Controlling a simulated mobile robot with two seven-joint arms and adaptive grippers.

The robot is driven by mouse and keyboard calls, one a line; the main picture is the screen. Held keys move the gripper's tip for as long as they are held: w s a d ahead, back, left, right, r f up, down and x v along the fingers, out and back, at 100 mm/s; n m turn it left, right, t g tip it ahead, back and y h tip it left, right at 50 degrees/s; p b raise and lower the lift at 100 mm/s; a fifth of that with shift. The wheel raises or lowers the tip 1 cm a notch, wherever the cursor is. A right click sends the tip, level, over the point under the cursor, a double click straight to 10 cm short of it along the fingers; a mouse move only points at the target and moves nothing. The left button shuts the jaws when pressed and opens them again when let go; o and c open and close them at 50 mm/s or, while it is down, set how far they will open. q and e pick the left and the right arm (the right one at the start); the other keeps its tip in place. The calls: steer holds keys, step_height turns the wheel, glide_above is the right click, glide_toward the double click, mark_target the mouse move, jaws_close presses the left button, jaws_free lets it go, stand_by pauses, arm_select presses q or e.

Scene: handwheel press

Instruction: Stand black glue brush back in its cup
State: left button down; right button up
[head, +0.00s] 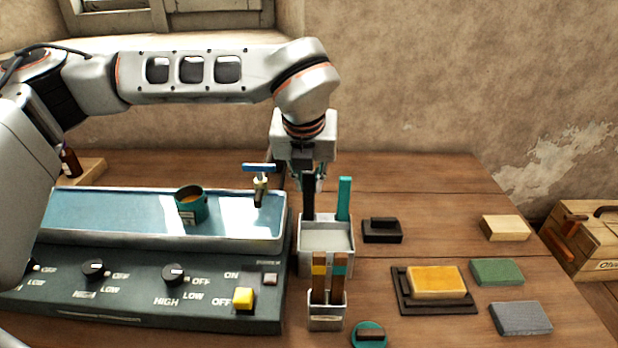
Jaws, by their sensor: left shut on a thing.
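The black glue brush (308,196) is upright, its top between the fingers of my left gripper (306,174), which is shut on it. Its lower end meets the back left rim of a whitish square cup (327,262); I cannot tell whether it is inside or behind the rim. A teal stick (344,198) stands upright at the cup's back right. My right gripper is not in view.
A smaller holder (326,322) with banded brown handles stands in front. Left are a water trough (130,238) with a teal pot (190,206) and tap (260,184), and a control panel (130,290). Right are a black block (382,230) and a yellow pad (437,281).

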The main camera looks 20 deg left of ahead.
arm_select(q)
steer(key=c, duration=1.8)
jaws_free()
steer(key=shift+c, duration=0.2)
steer(key=shift+r, duration=0.15)
